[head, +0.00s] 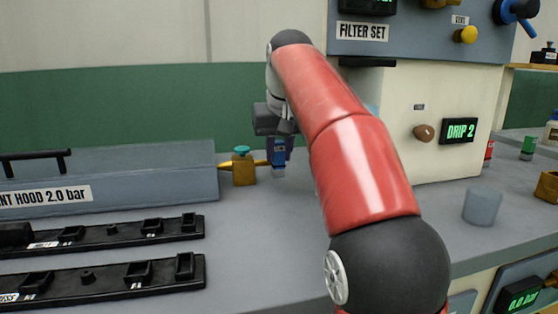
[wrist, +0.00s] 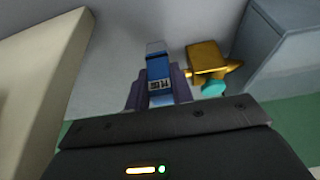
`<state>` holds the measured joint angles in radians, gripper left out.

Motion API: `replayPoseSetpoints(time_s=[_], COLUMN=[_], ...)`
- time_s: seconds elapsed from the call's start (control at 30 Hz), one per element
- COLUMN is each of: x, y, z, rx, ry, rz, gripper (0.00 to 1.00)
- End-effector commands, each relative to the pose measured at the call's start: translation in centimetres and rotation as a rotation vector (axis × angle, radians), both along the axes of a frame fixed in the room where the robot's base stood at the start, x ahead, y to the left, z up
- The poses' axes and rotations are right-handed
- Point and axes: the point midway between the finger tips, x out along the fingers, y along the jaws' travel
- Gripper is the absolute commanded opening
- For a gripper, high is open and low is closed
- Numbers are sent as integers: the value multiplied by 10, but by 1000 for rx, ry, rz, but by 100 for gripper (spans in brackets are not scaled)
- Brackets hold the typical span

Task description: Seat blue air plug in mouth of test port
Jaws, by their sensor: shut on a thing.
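My gripper (head: 280,150) is shut on a blue block-like piece with a small white label, seemingly the blue air plug (head: 279,157). It points down, just above or at the grey bench top; I cannot tell if it touches. In the wrist view the plug (wrist: 158,70) sits between the two fingers (wrist: 160,88), its paler end outward. A brass block fitting with a teal knob (head: 243,172) stands just left of the plug in the head view. It shows to the right in the wrist view (wrist: 206,60). I cannot tell if it is the test port; no open mouth is visible.
A long grey-blue hood (head: 110,190) lies left of the brass fitting. Two black clip rails (head: 100,232) lie in front of it. A cream cabinet (head: 400,130) stands behind right, and a grey cup (head: 482,206) is on the bench. My red arm hides the middle.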

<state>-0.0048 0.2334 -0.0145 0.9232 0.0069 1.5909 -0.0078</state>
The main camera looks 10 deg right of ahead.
Motion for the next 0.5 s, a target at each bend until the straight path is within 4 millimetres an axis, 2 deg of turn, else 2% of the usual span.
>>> replayPoseSetpoints(time_s=[0.23, 0.5], x=[-2, -2], y=[0, 0], z=[-27, -31], rx=[0, 0], ry=[2, 0], rz=[0, 0], gripper=[1, 1])
